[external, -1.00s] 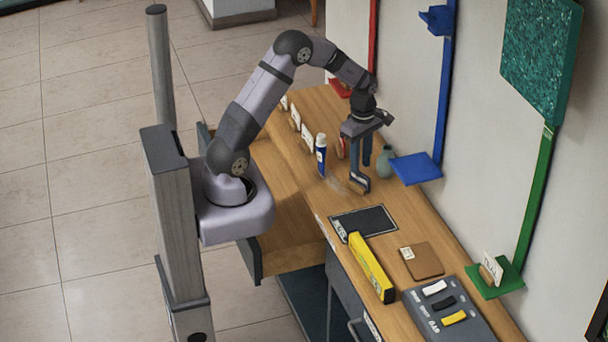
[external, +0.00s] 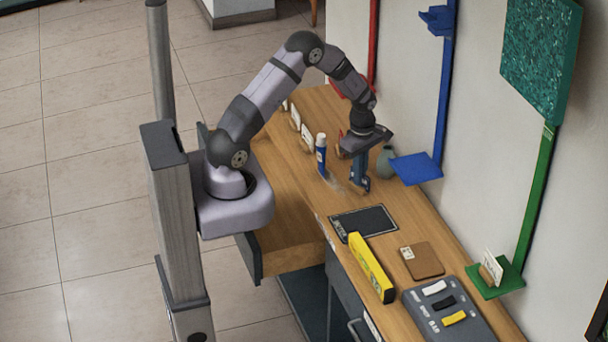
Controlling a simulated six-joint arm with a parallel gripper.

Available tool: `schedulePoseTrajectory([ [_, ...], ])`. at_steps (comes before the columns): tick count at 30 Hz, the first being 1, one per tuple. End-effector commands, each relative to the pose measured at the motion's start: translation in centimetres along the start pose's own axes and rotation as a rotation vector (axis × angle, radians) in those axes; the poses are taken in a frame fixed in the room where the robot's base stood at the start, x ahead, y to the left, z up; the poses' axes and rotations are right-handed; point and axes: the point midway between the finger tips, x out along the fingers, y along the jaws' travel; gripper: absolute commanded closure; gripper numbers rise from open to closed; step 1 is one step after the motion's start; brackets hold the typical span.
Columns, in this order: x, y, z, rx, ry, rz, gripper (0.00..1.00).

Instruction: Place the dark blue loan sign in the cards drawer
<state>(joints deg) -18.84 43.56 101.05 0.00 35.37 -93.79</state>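My gripper (external: 360,184) points down over the wooden counter, left of the blue wall shelf. A small dark blue piece (external: 357,167), possibly the loan sign, shows between or just behind the fingers, low at the counter. Its lettering cannot be read, and I cannot tell whether the fingers are closed on it. A drawer (external: 290,238) with a wooden inside and dark front stands pulled out on the counter's left side, partly behind my arm. Its label is not readable, so I cannot confirm that it is the cards drawer.
A blue-and-white tube (external: 321,154) stands left of the gripper and a grey-green vase (external: 385,161) right of it. The blue shelf (external: 415,168) juts from the wall. A black mat (external: 364,222), yellow box (external: 370,267) and grey tray (external: 448,308) lie nearer the front.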

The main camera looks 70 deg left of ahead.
Motion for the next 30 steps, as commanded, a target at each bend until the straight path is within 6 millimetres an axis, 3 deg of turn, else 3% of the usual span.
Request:
schedulePoseTrajectory([
  [8, -0.1, 0.0, 0.0, 0.0, 0.0, 0.001, 1.0],
  [14, -1.3, 0.1, 0.0, 0.0, 0.0, 0.003, 1.0],
  [30, -9.2, 0.1, 0.0, 0.0, 0.0, 0.003, 1.0],
])
